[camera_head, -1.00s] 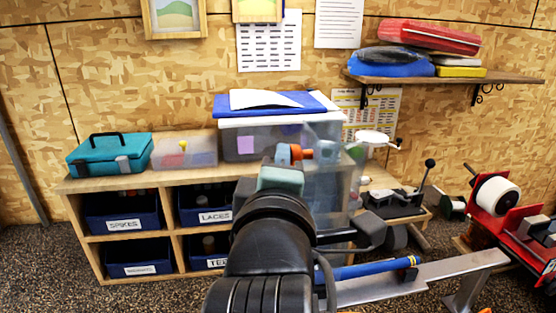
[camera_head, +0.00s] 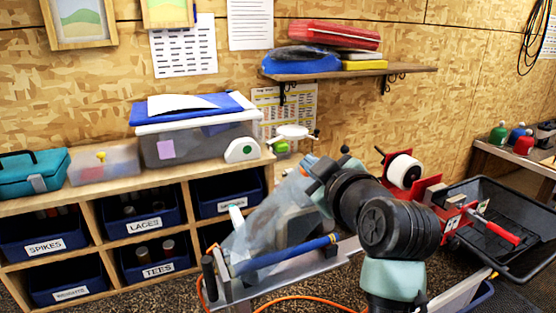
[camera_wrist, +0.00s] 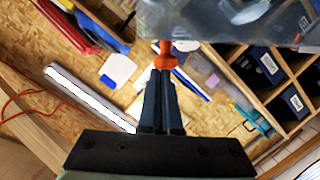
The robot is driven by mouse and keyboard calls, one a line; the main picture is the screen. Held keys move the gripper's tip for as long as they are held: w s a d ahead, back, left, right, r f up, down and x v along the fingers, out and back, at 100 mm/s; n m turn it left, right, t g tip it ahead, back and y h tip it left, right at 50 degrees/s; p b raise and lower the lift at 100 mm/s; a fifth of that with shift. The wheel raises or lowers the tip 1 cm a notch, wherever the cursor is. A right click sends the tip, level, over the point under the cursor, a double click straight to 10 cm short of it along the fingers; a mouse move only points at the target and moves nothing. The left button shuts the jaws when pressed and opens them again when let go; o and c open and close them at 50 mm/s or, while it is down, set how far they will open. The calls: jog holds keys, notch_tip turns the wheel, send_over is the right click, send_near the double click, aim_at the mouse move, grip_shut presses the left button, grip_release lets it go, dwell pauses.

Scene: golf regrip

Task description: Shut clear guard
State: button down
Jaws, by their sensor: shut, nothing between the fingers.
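The clear guard (camera_head: 262,218) is a see-through sheet that slants over the grey clamp (camera_head: 293,222) on the metal bench rail. In the wrist view, the clear guard (camera_wrist: 215,18) fills the top edge, with an orange knob (camera_wrist: 166,54) on its near side. My gripper (camera_wrist: 163,72) is shut, with nothing between its fingers. Its tips are right at the orange knob; I cannot tell whether they touch.
A blue-gripped shaft (camera_head: 285,255) lies along the rail below the guard. A red machine with a white roll (camera_head: 404,170) and a black tray (camera_head: 510,235) stand right of my arm. An orange hose (camera_head: 310,299) lies on the floor. Labelled cubbies stand at left.

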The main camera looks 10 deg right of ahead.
jog(key=w+d+f+m+y+b, duration=0.1)
jog(key=d+f+m+b, duration=0.2)
jog(key=f, duration=0.5)
jog(key=w+d+f+m+y+b, duration=0.1)
jog(key=d+f+m+b, duration=0.2)
jog(key=d+f+b, duration=0.2)
jog(key=shift+w+d+f+m+g+b, duration=0.15)
jog(key=shift+d+f+m+g+b, duration=0.2)
jog(key=shift+f, duration=1.1)
